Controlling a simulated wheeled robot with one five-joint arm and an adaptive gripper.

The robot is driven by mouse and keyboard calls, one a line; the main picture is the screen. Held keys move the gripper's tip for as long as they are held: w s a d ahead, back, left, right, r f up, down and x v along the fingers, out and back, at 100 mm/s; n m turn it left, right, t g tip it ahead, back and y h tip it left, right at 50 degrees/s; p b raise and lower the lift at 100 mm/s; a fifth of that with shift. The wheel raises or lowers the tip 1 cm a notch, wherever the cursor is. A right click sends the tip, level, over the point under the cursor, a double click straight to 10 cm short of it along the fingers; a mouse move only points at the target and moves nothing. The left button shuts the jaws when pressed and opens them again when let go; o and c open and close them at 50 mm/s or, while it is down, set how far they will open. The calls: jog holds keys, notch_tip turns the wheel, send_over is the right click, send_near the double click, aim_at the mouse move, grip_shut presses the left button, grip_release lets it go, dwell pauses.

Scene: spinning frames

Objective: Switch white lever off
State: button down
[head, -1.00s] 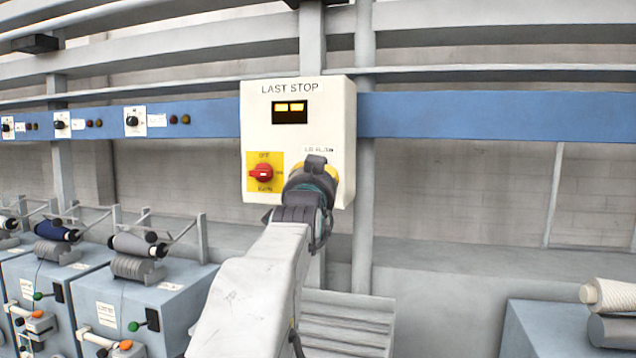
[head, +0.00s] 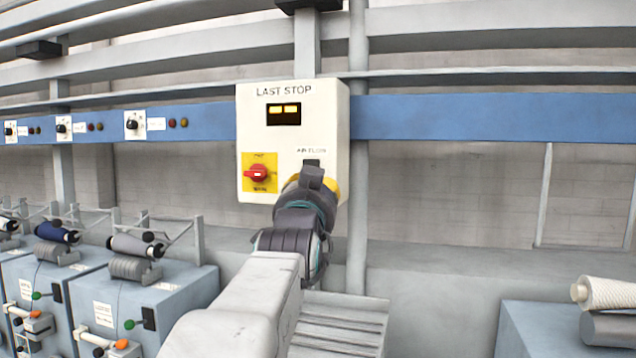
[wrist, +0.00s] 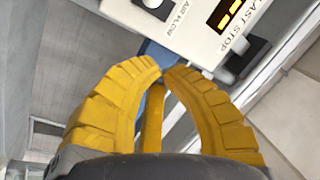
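The white control box (head: 325,110), marked LAST STOP, hangs on the blue rail. Its AIR FLOW label (wrist: 176,17) shows in the wrist view, beside a dark control with a white part (wrist: 152,3) cut by the top edge. In the head view my wrist and gripper hide the area below that label, so no white lever shows clearly there. My gripper (wrist: 162,70) has yellow curved fingers with tips nearly together and nothing seen between them. The tips appear in front of the box's lower edge; whether they touch it I cannot tell.
A red rotary switch (head: 258,174) on a yellow plate sits on the box's lower left. A lit display (head: 284,113) is above. Blue machines (head: 120,300) with spools stand at left, another machine (head: 540,325) at right. A grey post (head: 358,230) runs behind the box.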

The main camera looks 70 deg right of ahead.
jog(key=shift+s+a+f+b, duration=0.2)
jog(key=shift+a+f+b, duration=0.3)
jog(key=shift+a, duration=0.4)
